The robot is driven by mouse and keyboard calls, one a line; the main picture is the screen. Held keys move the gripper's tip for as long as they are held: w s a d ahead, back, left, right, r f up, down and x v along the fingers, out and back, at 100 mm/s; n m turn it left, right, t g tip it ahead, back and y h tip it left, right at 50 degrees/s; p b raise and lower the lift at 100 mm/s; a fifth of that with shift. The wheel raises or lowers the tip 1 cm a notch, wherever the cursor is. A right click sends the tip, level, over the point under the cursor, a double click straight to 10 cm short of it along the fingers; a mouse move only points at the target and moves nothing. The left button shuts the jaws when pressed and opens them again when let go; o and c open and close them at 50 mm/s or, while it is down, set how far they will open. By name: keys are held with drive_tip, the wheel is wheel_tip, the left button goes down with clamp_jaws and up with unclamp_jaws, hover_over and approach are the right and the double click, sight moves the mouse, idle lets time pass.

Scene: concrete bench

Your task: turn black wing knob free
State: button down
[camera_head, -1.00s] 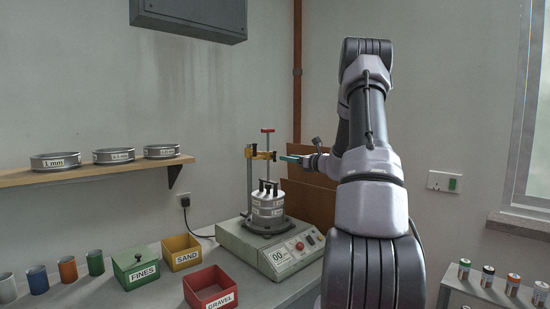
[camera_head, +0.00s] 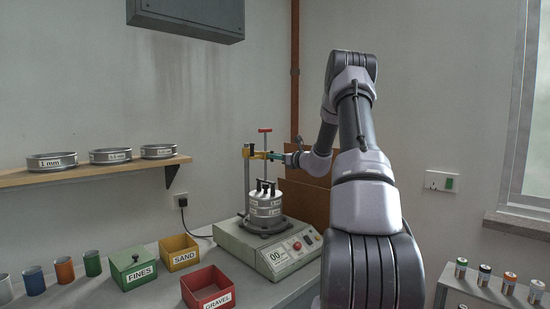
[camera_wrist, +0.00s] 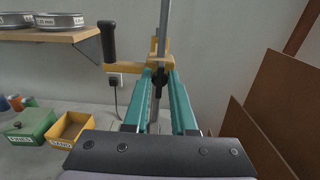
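The black wing knob (camera_wrist: 161,79) shows in the wrist view at the front of a yellow clamp bracket (camera_wrist: 155,66) on an upright metal rod (camera_wrist: 163,25). My gripper (camera_wrist: 160,77) has two teal fingers, which are apart, with their tips on either side of the knob. A narrow gap seems to remain; contact is not clear. In the head view my gripper (camera_head: 275,156) is level with the yellow bracket (camera_head: 256,154), at its right end. A black handle (camera_wrist: 107,42) stands on the bracket's left end.
Below the bracket, a sieve stack (camera_head: 266,207) with black-topped posts sits on the shaker base (camera_head: 262,243). A shelf (camera_head: 100,172) with sieves is left. The green FINES box (camera_head: 132,268), yellow SAND box (camera_head: 180,255) and red GRAVEL box (camera_head: 208,288) stand in front. Brown boards (camera_wrist: 250,140) lean right.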

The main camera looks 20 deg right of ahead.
drive_tip(key=shift+n, duration=0.4)
drive_tip(key=shift+s+a+f+n, duration=0.1)
drive_tip(key=shift+f+n, duration=0.05)
drive_tip(key=shift+n, duration=4.1)
drive_tip(key=shift+a+f+n, duration=0.1)
drive_tip(key=shift+f+n, duration=0.05)
drive_tip(key=shift+n, duration=4.1)
drive_tip(key=c, duration=0.7)
unclamp_jaws()
drive_tip(key=shift+c, duration=0.2)
drive_tip(key=v, duration=1)
drive_tip(key=shift+s, duration=0.4)
